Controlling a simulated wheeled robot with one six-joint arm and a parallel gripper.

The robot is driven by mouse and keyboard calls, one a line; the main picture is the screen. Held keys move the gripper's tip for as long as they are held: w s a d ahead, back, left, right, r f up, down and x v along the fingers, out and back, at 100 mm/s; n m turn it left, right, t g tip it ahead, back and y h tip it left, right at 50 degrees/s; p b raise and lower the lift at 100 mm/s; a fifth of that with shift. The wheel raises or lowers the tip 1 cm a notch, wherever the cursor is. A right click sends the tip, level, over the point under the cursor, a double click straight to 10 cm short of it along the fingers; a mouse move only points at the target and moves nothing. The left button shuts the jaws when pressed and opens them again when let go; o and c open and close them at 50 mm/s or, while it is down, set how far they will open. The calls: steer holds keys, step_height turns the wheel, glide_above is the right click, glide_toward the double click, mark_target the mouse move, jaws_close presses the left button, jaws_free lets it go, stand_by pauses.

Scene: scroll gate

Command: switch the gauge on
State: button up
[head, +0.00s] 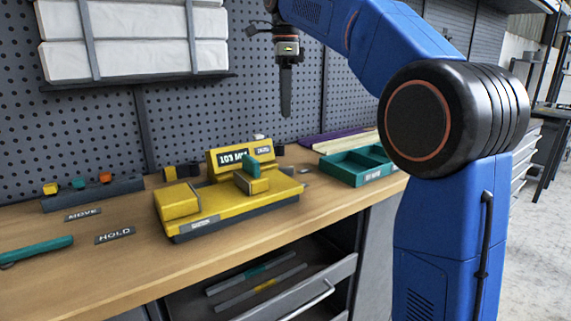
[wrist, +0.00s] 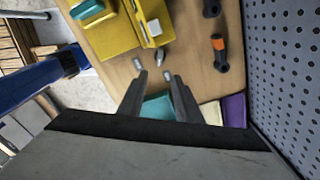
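The yellow gauge (head: 225,206) sits on the wooden bench. Its raised display (head: 232,158) is dark with white characters, which seem to read "103 MM". A yellow block stands at its left end, and a teal-topped block (head: 252,168) stands near its right. Which part is the switch, I cannot tell. My gripper (head: 286,112) points down, above and behind the gauge, touching nothing. In the wrist view, its fingers (wrist: 153,74) are apart and empty. Part of the gauge (wrist: 112,38) shows there beyond the fingertips.
A teal tray (head: 356,168) lies right of the gauge, with purple and pale strips (head: 345,142) behind it. "MOVE" and "HOLD" labels (head: 114,236) and a teal tool (head: 38,250) lie left. A pegboard wall rises behind. An open drawer (head: 270,285) is below the bench.

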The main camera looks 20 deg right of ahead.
mark_target(285, 171)
step_height(285, 171, down, 17)
steer(key=shift+r, duration=0.1)
stand_by(0.5)
jaws_close()
